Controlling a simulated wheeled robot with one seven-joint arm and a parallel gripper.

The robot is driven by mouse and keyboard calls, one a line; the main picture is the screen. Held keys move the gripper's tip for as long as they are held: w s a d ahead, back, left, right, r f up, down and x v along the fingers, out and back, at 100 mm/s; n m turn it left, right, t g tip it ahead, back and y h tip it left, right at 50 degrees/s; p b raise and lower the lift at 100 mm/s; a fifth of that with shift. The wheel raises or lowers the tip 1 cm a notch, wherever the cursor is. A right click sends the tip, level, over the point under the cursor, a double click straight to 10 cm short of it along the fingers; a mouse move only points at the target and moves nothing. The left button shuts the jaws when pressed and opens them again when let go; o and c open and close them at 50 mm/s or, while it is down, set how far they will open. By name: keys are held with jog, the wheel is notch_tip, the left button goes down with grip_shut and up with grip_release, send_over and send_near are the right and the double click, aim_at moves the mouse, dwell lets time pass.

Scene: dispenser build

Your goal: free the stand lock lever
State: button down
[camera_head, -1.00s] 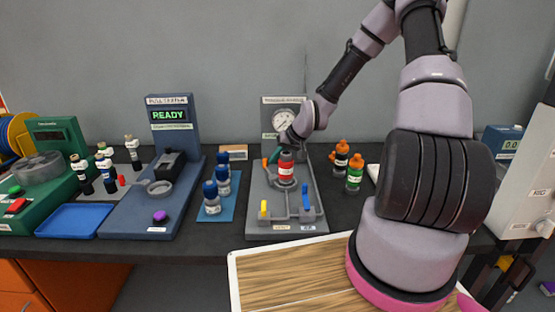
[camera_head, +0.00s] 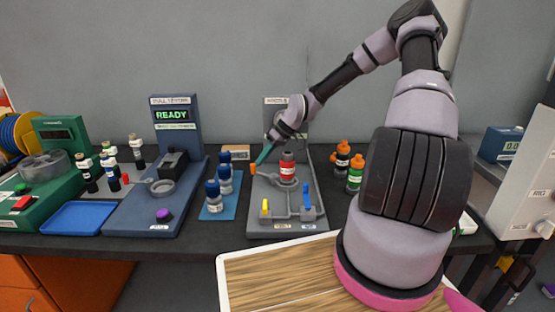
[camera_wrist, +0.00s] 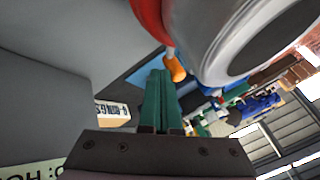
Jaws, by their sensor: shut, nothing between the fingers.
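The grey stand (camera_head: 262,224) stands on the bench with a red-banded bottle (camera_head: 287,170) upright in its holder. An orange-tipped piece (camera_head: 252,169), seemingly the lock lever's end, sticks out at the stand's left edge; its arm is mostly hidden. In the wrist view the orange tip (camera_wrist: 175,68) is right beside my green fingertips. My gripper (camera_head: 260,160) is shut and empty, reaching down left of the bottle, with its tips at the orange end. Whether they touch cannot be told. A yellow lever (camera_head: 265,207) and a blue lever (camera_head: 307,198) stand at the stand's front.
Blue-capped bottles (camera_head: 213,196) on a blue mat stand left of the stand. Orange-capped bottles (camera_head: 355,173) stand to its right. A small cardboard box (camera_head: 236,152) lies behind left. The pull tester (camera_head: 140,215) is further left. My arm covers the bench's right part.

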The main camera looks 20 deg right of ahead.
aim_at(254, 165)
jog(key=shift+s+a, duration=0.15)
jog(key=shift+a, duration=0.2)
jog(key=shift+s+a+n+g, duration=0.2)
jog(key=shift+a+n+g, duration=0.25)
jog(key=shift+n, duration=0.35)
jog(key=shift+s+a, duration=0.25)
jog(key=shift+s, duration=0.05)
jog(key=shift+s+a+n+g, duration=0.25)
jog(key=shift+n+g, duration=0.2)
jog(key=shift+n, duration=0.25)
jog(key=v, duration=1)
jog(key=shift+d+r, duration=0.25)
